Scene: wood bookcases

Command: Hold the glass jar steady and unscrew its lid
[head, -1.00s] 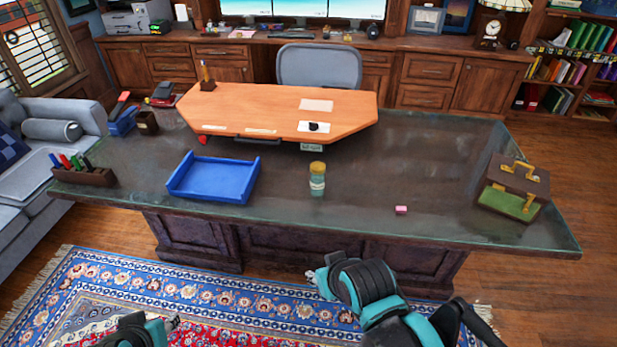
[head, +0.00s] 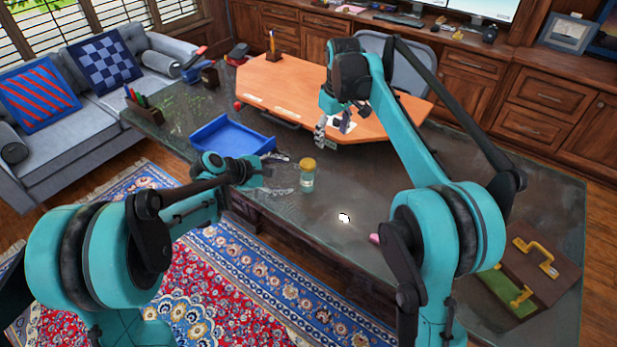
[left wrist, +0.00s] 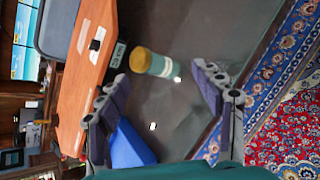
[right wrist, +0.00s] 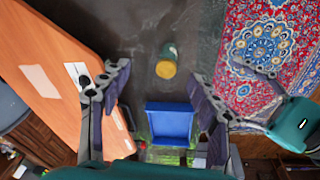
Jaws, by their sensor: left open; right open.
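The glass jar (head: 307,180) stands upright on the dark desk, with its yellow-gold lid (head: 307,164) on top. My left gripper (head: 276,173) is open just left of the jar, its fingers pointing toward it and apart from it. In the left wrist view the jar (left wrist: 160,66) lies beyond the open fingers. My right gripper (head: 333,133) is open and empty above the desk, behind and slightly right of the jar. In the right wrist view the lid (right wrist: 166,69) shows ahead of the open fingers, and my left gripper is at the right.
A blue tray (head: 232,138) lies left of the jar. The raised orange desktop (head: 280,92) is behind it. A brown box with gold handles (head: 540,262) and a pink block (head: 375,238) are to the right. The desk front of the jar is clear.

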